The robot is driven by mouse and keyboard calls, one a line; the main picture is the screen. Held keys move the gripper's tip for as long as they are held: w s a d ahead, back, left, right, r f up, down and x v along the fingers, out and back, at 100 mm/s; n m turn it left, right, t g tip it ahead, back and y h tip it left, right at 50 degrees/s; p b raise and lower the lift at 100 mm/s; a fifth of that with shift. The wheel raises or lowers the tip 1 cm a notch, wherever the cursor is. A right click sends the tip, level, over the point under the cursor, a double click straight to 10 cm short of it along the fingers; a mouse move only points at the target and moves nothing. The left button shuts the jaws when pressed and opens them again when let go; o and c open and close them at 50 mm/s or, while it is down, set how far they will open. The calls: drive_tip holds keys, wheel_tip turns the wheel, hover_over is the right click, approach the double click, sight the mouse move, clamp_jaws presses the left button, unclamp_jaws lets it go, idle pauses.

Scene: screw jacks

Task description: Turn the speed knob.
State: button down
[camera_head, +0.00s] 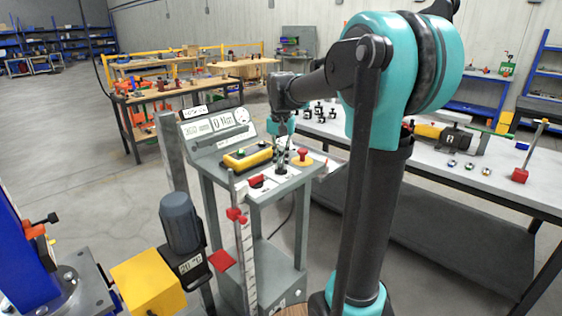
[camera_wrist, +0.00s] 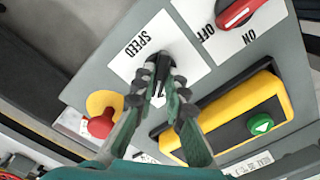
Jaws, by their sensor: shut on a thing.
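The black speed knob (camera_wrist: 160,62) sits on a white plate marked SPEED (camera_wrist: 133,62) in the wrist view. My gripper (camera_wrist: 158,82) has both fingertips closed in on the knob, one on each side, and they cover part of it. In the head view my gripper (camera_head: 282,158) reaches down to the top of the grey control console (camera_head: 203,142). The knob is mostly hidden by the fingers there.
Close to the knob are a red emergency stop button (camera_wrist: 101,126) on a yellow base, a red ON/OFF switch (camera_wrist: 237,12) and a yellow box (camera_wrist: 228,103) with a green button (camera_wrist: 262,125). A long workbench (camera_head: 480,185) stands to the right.

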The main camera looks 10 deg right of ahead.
sight(281, 164)
drive_tip(key=shift+n, duration=0.9)
drive_tip(key=c, duration=1.6)
unclamp_jaws()
drive_tip(key=shift+o, duration=0.2)
wheel_tip(281, 164, up, 12)
